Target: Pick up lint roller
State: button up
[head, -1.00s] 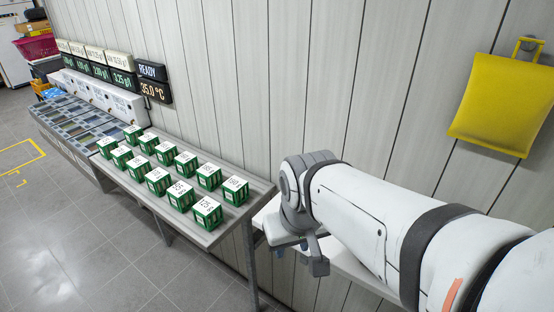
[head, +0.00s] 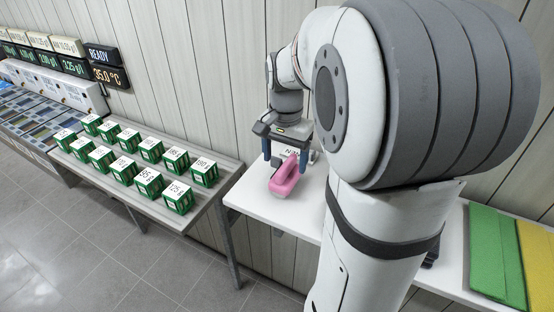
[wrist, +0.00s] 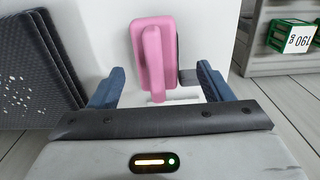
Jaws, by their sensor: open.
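A pink object with a raised loop handle (head: 284,178) lies on the white table (head: 247,193); its handle shape does not clearly show whether it is the lint roller. In the wrist view the pink object (wrist: 154,52) lies ahead and roughly between my two blue fingers, with a dark grey part at its right side. My gripper (head: 287,154) is open over the table, just behind the pink object in the head view. In the wrist view my gripper (wrist: 160,72) has its fingers apart on either side, with nothing clasped. A small white labelled item is partly hidden near the fingers.
Several green boxes (head: 150,183) stand on a grey shelf (head: 218,182) at left. Dark perforated panels (wrist: 35,75) stand close to the left finger in the wrist view. Green (head: 495,250) and yellow (head: 537,258) flat items lie at right. My arm hides the table's middle.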

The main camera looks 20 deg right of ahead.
aim_at(286, 176)
notch_tip(286, 176, down, 6)
jog(key=shift+s+d+f+p, duration=0.1)
jog(key=shift+d+f+p, duration=0.1)
jog(key=shift+p, duration=0.15)
jog(key=shift+c, duration=0.2)
jog(key=c, duration=1.1)
jog(key=shift+r, duration=0.1)
notch_tip(286, 176, up, 10)
